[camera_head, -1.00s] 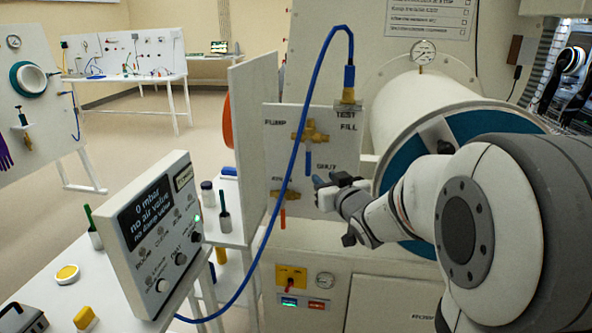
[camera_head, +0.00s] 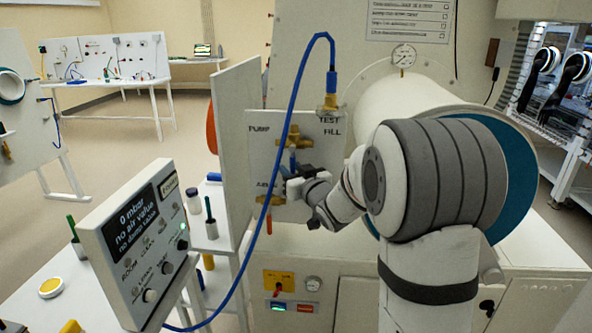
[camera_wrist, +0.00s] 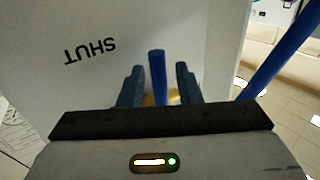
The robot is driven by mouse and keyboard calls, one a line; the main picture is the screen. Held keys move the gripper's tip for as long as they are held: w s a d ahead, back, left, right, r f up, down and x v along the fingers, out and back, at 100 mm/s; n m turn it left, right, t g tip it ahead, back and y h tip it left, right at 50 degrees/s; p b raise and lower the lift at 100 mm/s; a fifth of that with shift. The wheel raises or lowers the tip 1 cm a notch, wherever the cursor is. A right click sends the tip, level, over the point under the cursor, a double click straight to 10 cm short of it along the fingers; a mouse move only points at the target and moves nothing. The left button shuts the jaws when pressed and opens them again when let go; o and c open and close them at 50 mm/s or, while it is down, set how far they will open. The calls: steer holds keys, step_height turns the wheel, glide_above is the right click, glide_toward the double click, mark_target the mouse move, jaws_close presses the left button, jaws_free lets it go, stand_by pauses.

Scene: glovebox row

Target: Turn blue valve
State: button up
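The blue valve has a brass body (camera_head: 294,141) on the white panel, between the PUMP and FILL labels. Its blue lever (camera_head: 293,161) hangs straight down from the brass body. In the wrist view the blue lever (camera_wrist: 158,75) stands between the two fingers of my gripper (camera_wrist: 159,85), with a gap on each side. In the head view my gripper (camera_head: 290,182) is at the lower end of the lever, partly hiding it. The SHUT label (camera_wrist: 90,51) shows upside down in the wrist view.
A second brass valve (camera_head: 268,200) with a red-orange lever sits just below. A blue hose (camera_head: 291,105) loops in front of the panel from the upper TEST fitting (camera_head: 328,98). A control box (camera_head: 135,245) reads 0 mbar. The white glovebox cylinder (camera_head: 385,105) stands at right.

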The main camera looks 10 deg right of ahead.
steer(key=shift+c, duration=0.4)
jaws_close()
steer(key=shift+d, duration=0.25)
